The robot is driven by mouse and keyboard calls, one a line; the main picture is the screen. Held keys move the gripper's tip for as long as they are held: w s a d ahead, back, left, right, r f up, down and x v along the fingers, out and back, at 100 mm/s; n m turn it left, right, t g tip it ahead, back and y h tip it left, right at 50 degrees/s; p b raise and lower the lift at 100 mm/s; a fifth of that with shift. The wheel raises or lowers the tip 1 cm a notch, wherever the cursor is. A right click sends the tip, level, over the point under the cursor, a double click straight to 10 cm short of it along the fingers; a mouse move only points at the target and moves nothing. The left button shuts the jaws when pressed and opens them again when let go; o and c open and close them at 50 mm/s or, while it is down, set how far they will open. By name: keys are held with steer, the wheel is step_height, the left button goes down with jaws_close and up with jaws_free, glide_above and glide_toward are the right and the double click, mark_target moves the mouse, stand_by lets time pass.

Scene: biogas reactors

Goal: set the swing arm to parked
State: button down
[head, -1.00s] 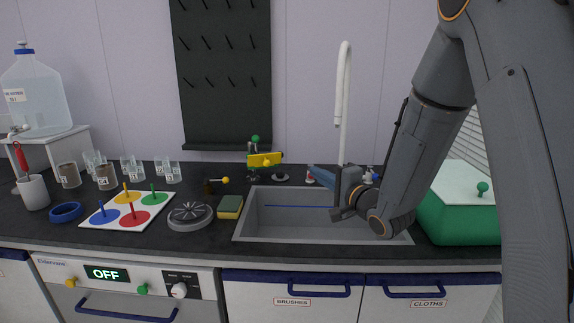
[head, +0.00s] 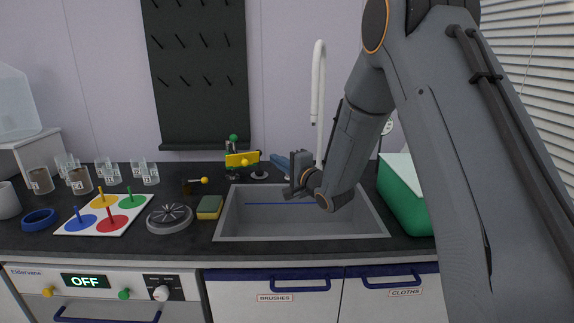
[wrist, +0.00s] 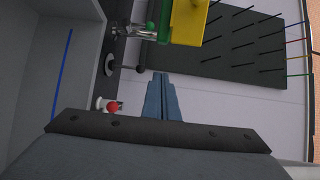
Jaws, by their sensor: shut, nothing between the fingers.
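A small fixture with a yellow bar (head: 242,160), a green ball on top (head: 234,138) and a yellow ball stands behind the sink's left part. It may be the swing arm; I cannot tell for sure. In the wrist view its yellow part (wrist: 188,20) and green part (wrist: 165,22) show at the top, cut off by the edge. My gripper (head: 274,157) has blue fingers pressed together and empty, just right of the yellow bar and apart from it. The fingers also show in the wrist view (wrist: 160,76), below the yellow part.
The sink (head: 230,224) lies below my gripper, with a white tall tap (head: 318,90) behind. A black-knobbed part (wrist: 140,68) and a red-topped item (wrist: 113,107) are near the fingers. A sponge (head: 209,207) and a short yellow-balled lever (head: 198,181) are at left. A green box (head: 403,197) stands at right.

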steer(key=shift+s+a+p, duration=0.25)
steer(key=shift+s+a, duration=0.05)
steer(key=shift+a, duration=0.7)
steer(key=shift+s+a+p, duration=0.25)
steer(key=shift+a, duration=0.7)
